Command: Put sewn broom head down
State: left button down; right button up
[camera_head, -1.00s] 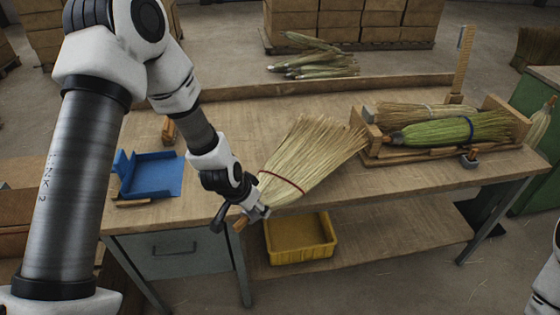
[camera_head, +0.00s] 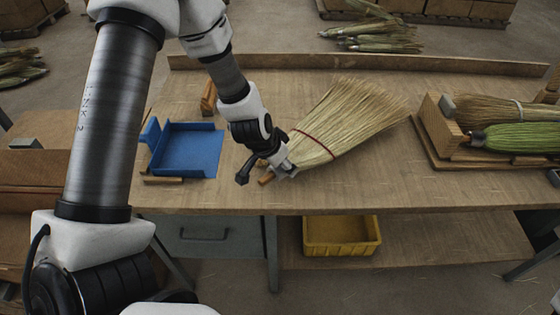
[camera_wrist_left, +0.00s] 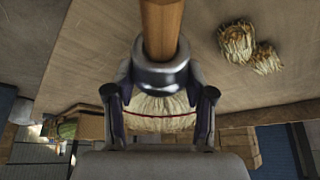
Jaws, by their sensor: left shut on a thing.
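The sewn broom head (camera_head: 338,120) is a fan of pale straw with a red band of stitching and a short wooden handle stub (camera_head: 266,179). It is at the middle of the workbench (camera_head: 250,200) in the head view, bristles pointing up and right. My left gripper (camera_head: 284,168) is shut on it near the metal collar. In the left wrist view the collar (camera_wrist_left: 161,72) sits between the two fingers, with the red stitching (camera_wrist_left: 160,115) behind. I cannot tell whether the broom head touches the bench top. My right gripper is not in view.
A blue tray (camera_head: 188,152) lies left of the gripper. A wooden rack (camera_head: 440,135) holding brooms, one with green bristles (camera_head: 520,138), stands at the right. A yellow bin (camera_head: 342,236) is on the lower shelf. Bare bench top surrounds the broom head.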

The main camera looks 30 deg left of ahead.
pick_arm(q)
jog(key=f+b, duration=0.1)
jog(key=f, duration=0.1)
jog(key=f+b, duration=0.1)
jog(key=f, duration=0.1)
jog(key=shift+w+a+f, duration=0.1)
jog(key=shift+a+f, duration=0.05)
jog(key=shift+a, duration=0.05)
jog(key=shift+w, duration=0.15)
jog(key=shift+d+r, duration=0.2)
jog(key=shift+r, duration=0.1)
jog(key=shift+s+a+f, duration=0.1)
jog(key=shift+s+f, duration=0.05)
jog(key=shift+s, duration=0.1)
jog(key=c, duration=0.7)
grip_release()
jog(key=shift+f, duration=0.1)
jog(key=o, duration=0.3)
jog(key=shift+w, duration=0.15)
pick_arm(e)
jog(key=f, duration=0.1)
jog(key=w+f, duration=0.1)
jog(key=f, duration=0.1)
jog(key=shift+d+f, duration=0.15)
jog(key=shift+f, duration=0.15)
